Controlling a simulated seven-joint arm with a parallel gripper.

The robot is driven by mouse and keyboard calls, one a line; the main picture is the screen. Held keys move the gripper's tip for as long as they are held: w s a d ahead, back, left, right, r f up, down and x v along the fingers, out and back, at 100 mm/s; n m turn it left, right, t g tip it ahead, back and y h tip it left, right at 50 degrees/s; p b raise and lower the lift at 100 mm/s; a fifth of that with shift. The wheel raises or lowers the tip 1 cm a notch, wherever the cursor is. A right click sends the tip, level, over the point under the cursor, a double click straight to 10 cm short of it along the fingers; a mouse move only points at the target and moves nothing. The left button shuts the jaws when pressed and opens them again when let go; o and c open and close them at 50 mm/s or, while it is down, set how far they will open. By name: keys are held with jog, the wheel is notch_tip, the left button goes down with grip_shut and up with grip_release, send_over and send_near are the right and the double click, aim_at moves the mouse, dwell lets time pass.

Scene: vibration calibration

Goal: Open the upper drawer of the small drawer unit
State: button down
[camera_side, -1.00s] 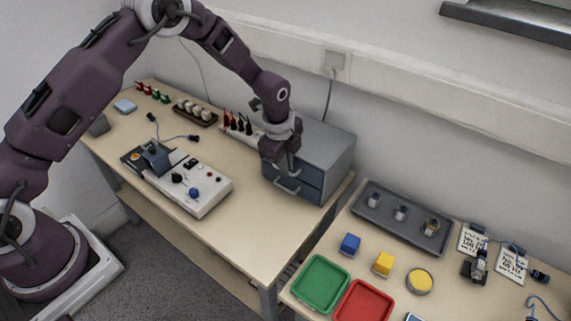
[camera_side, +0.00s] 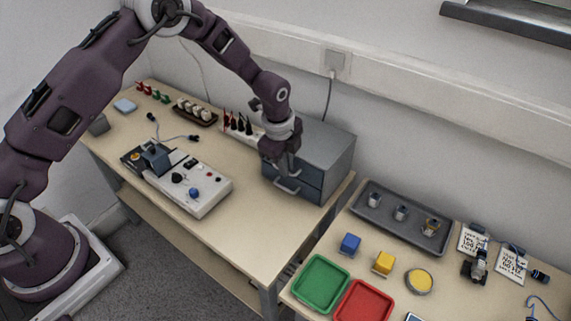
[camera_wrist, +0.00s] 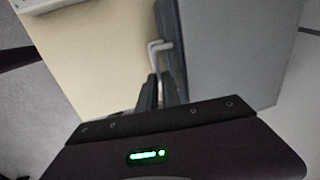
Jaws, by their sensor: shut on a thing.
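The small grey drawer unit (camera_side: 328,148) stands at the right end of the long table, with two blue-grey drawer fronts. My gripper (camera_side: 287,170) is at the upper drawer front, shut on the upper handle, which its fingers hide. The lower handle (camera_side: 287,187) shows just below, free of my gripper. Both drawers look closed. In the wrist view my fingers (camera_wrist: 160,88) point at the drawer fronts, and a pale bar handle (camera_wrist: 158,47) shows just beyond them. The grip itself is hard to see there.
A control box (camera_side: 200,190) with knobs lies left of the unit, and a rack of red and black items (camera_side: 238,122) stands behind my gripper. The tabletop in front of the drawers is clear. A second table holds a grey tray (camera_side: 385,232) and green and red trays.

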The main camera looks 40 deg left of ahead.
jog(key=s, duration=1.2)
jog(key=c, duration=1.8)
grip_release()
jog(key=r, duration=0.2)
jog(key=s+r, duration=0.1)
jog(key=r, duration=0.4)
jog(key=shift+s, duration=0.15)
